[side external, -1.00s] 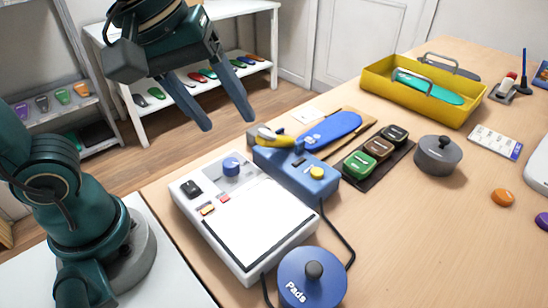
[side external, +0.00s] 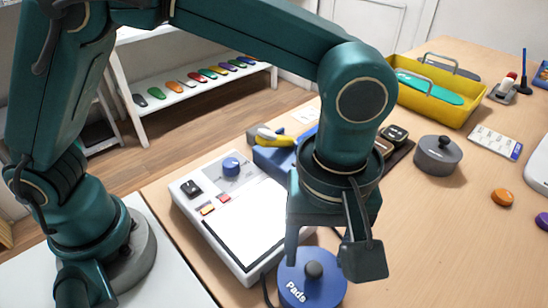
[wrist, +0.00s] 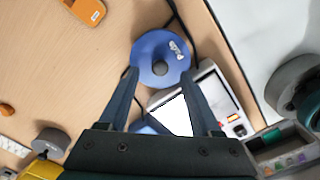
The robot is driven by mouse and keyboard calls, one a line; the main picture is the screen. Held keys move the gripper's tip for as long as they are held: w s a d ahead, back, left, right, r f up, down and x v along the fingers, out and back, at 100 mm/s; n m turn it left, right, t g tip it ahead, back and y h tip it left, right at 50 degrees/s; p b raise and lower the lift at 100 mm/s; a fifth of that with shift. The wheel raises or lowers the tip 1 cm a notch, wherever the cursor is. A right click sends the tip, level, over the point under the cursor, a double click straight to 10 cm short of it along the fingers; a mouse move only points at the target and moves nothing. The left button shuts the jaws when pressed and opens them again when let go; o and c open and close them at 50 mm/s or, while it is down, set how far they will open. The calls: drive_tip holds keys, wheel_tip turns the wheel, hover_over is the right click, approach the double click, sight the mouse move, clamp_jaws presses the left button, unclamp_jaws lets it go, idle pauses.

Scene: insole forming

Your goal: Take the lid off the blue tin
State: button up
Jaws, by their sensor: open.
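The blue tin (side external: 310,285), marked "Pads", stands upright at the table's front edge with its blue lid on. A dark round knob (side external: 314,269) sits on top of the lid. In the wrist view the blue tin (wrist: 149,45) is at top centre, with its knob (wrist: 160,68) showing. My gripper (side external: 328,271) is open and empty, pointing down above the tin. In the wrist view my gripper (wrist: 159,72) has one fingertip on each side of the knob, apart from it. The height of the fingertips over the lid is hard to tell.
A white device (side external: 208,228) with a flat panel stands next to the tin, and a dark cable runs by it. The grey lidded tin (side external: 437,160) and yellow tray (side external: 440,112) stand farther back. An orange disc (side external: 502,197) lies right on mostly clear table.

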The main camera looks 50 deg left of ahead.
sight(314, 268)
drive_tip(key=shift+f, duration=1.55)
clamp_jaws()
drive_tip(key=shift+r, duration=0.1)
